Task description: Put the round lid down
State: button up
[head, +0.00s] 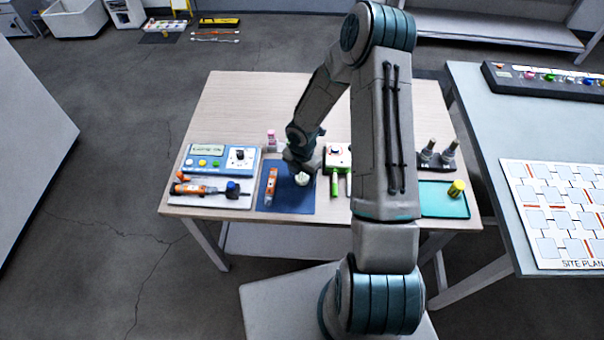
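My gripper (303,168) points down over the right part of a dark blue mat (288,206) on the wooden table. A small pale, whitish-green round thing (302,180) shows right below the gripper; it may be the round lid. The fingers are too small and dark to show whether they are shut on it, and I cannot tell whether it touches the mat. An orange tool (271,182) lies on the mat to the left of the gripper.
Left of the mat are a blue instrument panel (220,160) and a tray (210,200) with an orange-and-black tool. A teal tray (440,203) with a yellow cylinder (456,188) is at the right. The table's back left (255,105) is clear. My arm hides its middle right.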

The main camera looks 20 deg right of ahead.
jog(key=shift+r, duration=0.15)
notch_tip(320, 180, up, 12)
notch_tip(320, 180, up, 16)
jog(key=m+t+h, duration=0.1)
jog(key=m+h, duration=0.2)
jog(key=m, duration=0.9)
send_over(302, 176)
jog(key=s+d, duration=0.3)
jog(key=s, duration=0.5)
jog(key=s+a+r+m+t+y, duration=0.2)
jog(key=s+a+r+m+y, duration=0.1)
jog(key=s+r+m, duration=0.7)
jog(key=shift+s+m+t, duration=0.4)
jog(key=shift+s+m, duration=1.25)
jog(key=shift+m, duration=0.45)
jog(key=shift+d, duration=0.1)
